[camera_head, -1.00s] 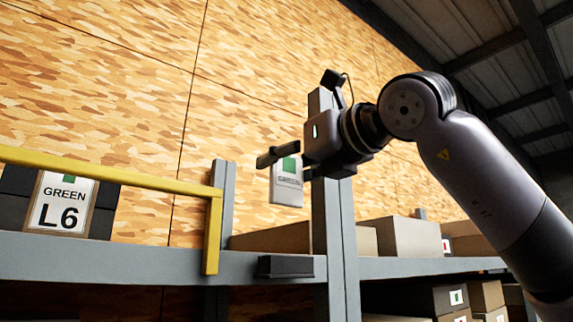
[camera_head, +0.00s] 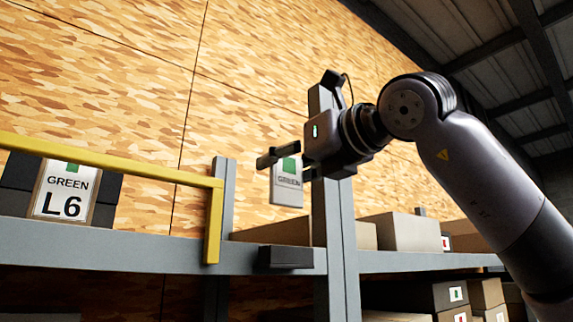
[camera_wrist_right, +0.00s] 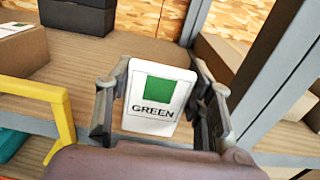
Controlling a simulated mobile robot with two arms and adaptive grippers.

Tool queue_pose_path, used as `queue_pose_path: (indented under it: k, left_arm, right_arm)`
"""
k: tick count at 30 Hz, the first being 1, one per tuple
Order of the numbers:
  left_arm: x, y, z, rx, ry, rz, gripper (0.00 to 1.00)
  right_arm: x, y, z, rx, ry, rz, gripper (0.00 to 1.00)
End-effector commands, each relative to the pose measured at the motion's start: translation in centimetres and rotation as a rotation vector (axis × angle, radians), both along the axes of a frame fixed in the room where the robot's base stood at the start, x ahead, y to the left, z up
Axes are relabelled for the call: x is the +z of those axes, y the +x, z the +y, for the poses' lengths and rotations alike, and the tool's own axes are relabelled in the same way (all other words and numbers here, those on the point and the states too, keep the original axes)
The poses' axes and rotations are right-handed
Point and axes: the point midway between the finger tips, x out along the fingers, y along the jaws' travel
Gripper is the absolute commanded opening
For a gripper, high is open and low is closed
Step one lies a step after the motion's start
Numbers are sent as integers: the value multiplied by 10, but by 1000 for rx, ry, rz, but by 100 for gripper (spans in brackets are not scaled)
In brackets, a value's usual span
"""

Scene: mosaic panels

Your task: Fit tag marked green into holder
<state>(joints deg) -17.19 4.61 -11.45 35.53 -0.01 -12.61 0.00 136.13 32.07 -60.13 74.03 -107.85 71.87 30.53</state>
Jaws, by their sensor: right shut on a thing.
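The tag (camera_head: 287,181) is a pale plate with a green square and the word GREEN. My right gripper (camera_head: 284,163) is shut on it and holds it upright in the air above the shelf edge. In the right wrist view the tag (camera_wrist_right: 157,98) sits between the two fingers of my right gripper (camera_wrist_right: 160,110). The holder appears to be the dark bracket (camera_head: 286,257) on the front beam, below the tag and apart from it. My left gripper is not in view.
A yellow rail (camera_head: 214,225) stands left of the bracket. A grey post (camera_head: 335,220) rises just right of it. A box labelled GREEN L6 (camera_head: 66,190) stands behind the rail. Cardboard boxes (camera_head: 400,232) sit on the right shelf. The front beam (camera_head: 120,247) runs below.

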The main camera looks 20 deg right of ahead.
Motion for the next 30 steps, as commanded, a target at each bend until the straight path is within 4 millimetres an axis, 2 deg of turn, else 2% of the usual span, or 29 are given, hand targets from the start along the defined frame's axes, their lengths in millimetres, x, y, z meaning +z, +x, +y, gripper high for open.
queue_pose_path:
  k: [30]
  left_arm:
    - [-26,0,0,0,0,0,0]
  right_arm:
    - [-27,0,0,0,0,0,26]
